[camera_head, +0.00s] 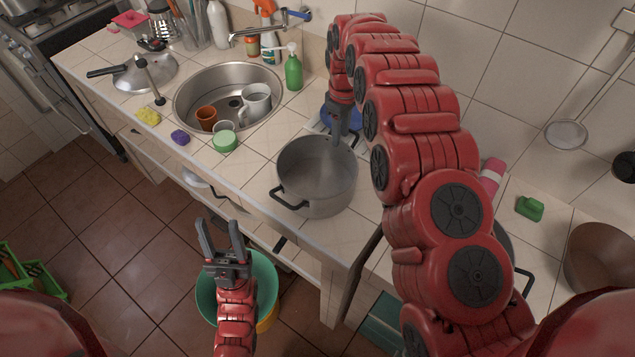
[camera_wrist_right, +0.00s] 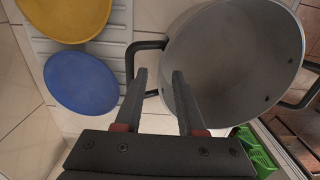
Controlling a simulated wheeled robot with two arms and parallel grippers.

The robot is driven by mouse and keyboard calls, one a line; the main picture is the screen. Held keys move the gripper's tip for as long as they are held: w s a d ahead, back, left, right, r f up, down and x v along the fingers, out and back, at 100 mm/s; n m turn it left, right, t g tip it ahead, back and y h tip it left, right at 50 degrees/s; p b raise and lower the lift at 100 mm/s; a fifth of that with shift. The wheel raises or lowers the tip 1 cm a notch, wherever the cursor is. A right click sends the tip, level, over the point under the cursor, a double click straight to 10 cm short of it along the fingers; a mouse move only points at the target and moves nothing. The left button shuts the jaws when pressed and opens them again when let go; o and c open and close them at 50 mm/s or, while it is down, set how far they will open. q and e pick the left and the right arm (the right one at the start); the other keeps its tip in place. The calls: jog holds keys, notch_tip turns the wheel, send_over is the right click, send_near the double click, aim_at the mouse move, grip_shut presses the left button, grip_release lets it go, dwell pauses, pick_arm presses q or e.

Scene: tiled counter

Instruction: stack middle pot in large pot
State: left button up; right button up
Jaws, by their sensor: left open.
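A grey metal pot (camera_head: 317,185) with two black handles stands upright and empty on the counter right of the sink; the right wrist view shows its inside (camera_wrist_right: 235,60). Another pot (camera_head: 525,282) on the right is mostly hidden behind my right arm; its handle and a bit of rim show. I cannot tell their size ranking. My right gripper (camera_head: 338,128) is at the grey pot's far side, its fingers (camera_wrist_right: 160,80) apart near the handle and rim. Contact cannot be told. My left gripper (camera_head: 222,232) is open and empty, in front of the counter above a teal bucket.
A brown pot (camera_head: 603,258) stands at the far right. The sink (camera_head: 185,118) holds cups. A blue disc (camera_wrist_right: 82,82) and a yellow one (camera_wrist_right: 65,18) lie beside the grey pot.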

aim_at(337, 163)
jog(key=shift+a+f+p, duration=0.1)
jog(key=shift+f+p, duration=0.4)
jog(key=shift+p, duration=0.3)
jog(key=shift+s+f+p, duration=0.1)
jog(key=shift+f+p, duration=0.25)
jog(key=shift+f, duration=0.3)
jog(key=shift+f+p, duration=0.25)
jog(key=shift+p, duration=0.05)
notch_tip(337, 163, down, 3)
jog(key=shift+p, duration=0.9)
jog(key=shift+f, duration=0.85)
grip_shut()
